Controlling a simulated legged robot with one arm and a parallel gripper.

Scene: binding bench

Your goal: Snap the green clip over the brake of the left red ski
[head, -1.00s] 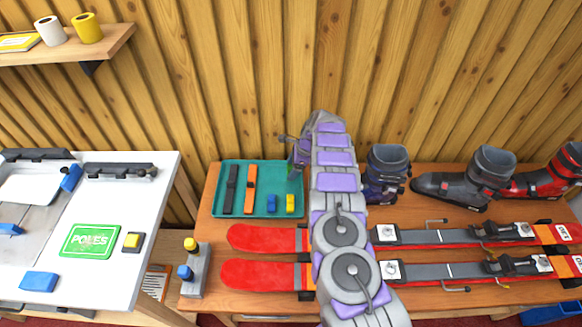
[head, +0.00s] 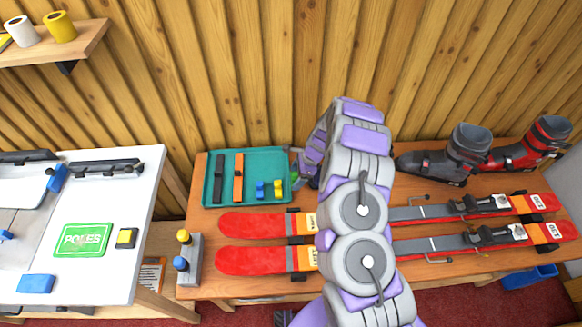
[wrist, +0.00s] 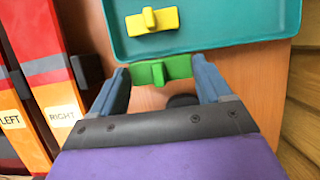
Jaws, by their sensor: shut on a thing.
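My gripper (wrist: 160,78) is shut on the green clip (wrist: 158,70), held between its fingertips just off the tray's edge in the wrist view. In the head view, the green clip (head: 296,169) and my gripper are small, beside the tray's right end. Two red skis lie side by side on the bench. The wrist view shows the left ski's label (wrist: 11,119) and the right ski's label (wrist: 60,113). The left ski (head: 250,260) is the nearer one in the head view. A thin wire piece (head: 452,258), perhaps its brake, sticks out beside it. My arm covers part of both skis.
The teal tray (head: 246,153) holds a black strap, an orange strap, a blue clip and a yellow clip (head: 278,187). Ski boots (head: 440,158) stand behind the skis. A grey block with yellow and blue knobs (head: 190,262) stands at the bench's left end.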

